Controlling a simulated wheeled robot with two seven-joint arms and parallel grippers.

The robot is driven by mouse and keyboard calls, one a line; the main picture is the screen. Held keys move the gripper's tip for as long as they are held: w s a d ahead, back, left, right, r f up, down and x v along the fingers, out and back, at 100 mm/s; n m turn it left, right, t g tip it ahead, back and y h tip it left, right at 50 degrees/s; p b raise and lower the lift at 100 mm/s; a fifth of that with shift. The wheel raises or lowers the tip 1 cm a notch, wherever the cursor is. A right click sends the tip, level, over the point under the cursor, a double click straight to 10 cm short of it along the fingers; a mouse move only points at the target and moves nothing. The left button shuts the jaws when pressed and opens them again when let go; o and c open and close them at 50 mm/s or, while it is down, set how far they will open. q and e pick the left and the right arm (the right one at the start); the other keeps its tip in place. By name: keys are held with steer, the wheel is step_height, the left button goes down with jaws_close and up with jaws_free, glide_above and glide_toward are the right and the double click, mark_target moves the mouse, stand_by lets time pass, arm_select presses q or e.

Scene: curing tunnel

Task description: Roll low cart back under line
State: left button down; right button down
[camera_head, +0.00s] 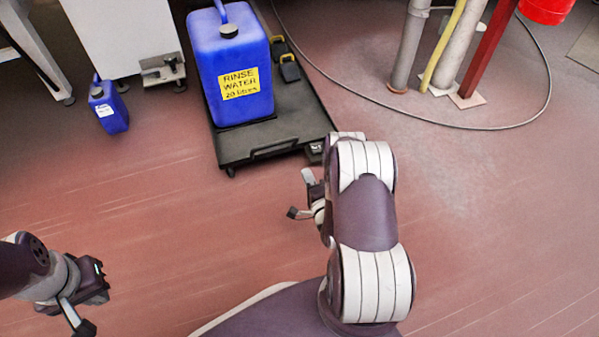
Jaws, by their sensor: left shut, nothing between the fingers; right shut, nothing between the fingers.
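The low cart (265,139) is a flat black platform on small casters, standing on the red floor at upper centre. It carries a big blue jug (231,62) with a yellow "RINSE WATER" label, and small black-and-yellow items (287,62) on its right side. My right gripper (299,193) is below the cart's near edge, apart from it; it is shut and empty, and partly hidden by my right arm. My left gripper (84,322) is at the lower left, far from the cart, shut and empty.
A white cabinet (118,32) stands left of the cart, with a small blue container (108,106) on the floor. At upper right are vertical pipes (409,45), a red post (486,50), a red bucket (546,9) and a looping cable (484,128). The floor in front is clear.

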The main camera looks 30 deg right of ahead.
steer(key=r+b+x, duration=0.1)
steer(key=b+x, duration=0.5)
steer(key=x, duration=0.5)
steer(key=shift+w+d, duration=0.15)
steer(key=shift+w, duration=0.2)
